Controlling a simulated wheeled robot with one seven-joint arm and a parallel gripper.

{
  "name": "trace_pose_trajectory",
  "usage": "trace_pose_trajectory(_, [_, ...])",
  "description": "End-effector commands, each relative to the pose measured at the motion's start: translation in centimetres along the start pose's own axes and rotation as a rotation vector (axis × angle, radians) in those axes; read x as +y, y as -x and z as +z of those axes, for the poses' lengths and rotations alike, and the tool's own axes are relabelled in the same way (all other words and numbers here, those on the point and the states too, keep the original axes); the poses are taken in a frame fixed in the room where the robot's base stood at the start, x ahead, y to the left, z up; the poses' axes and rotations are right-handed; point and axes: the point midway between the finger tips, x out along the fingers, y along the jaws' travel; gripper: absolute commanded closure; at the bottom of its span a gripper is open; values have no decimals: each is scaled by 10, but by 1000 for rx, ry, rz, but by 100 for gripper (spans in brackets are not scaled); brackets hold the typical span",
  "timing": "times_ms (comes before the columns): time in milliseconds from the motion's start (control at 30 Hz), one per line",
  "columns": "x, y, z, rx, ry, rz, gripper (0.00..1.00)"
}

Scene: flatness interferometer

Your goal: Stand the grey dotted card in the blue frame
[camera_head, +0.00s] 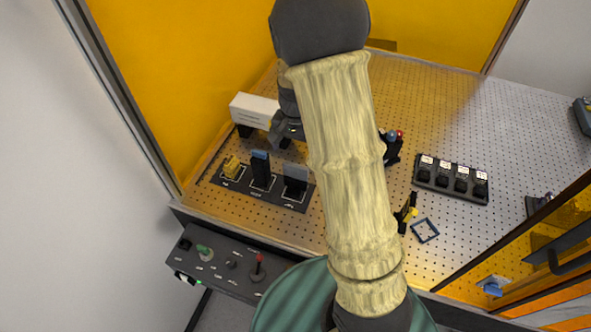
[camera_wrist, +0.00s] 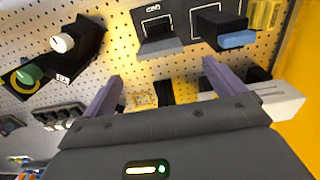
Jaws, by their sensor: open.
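A grey card (camera_head: 296,177) stands in the right-hand place of a dark strip; no dots can be made out on it. In the wrist view a grey piece (camera_wrist: 160,47) on the strip looks like the same card. A small dark blue square frame (camera_head: 425,230) lies on the perforated table to the right of my arm; I cannot make it out in the wrist view. My gripper (camera_wrist: 162,72) is open, with nothing between its fingers, and the grey piece shows just beyond the fingertips. In the head view my arm partly hides the gripper above the strip.
The dark strip (camera_head: 233,184) also bears a yellow piece (camera_head: 232,167) and a blue-topped black block (camera_head: 260,168). A white box (camera_head: 255,109) stands behind. A black rack (camera_head: 451,180) and orange panels stand to the right.

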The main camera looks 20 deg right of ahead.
Motion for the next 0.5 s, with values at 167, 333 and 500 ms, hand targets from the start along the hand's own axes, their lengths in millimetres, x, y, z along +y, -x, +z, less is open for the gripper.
trace_pose_trajectory(167, [1,-29,1,-4,-1,3,5])
trace_pose_trajectory(333, [1,-56,1,-4,-1,3,5])
trace_pose_trajectory(500, [1,-81,0,-3,-1,3,5])
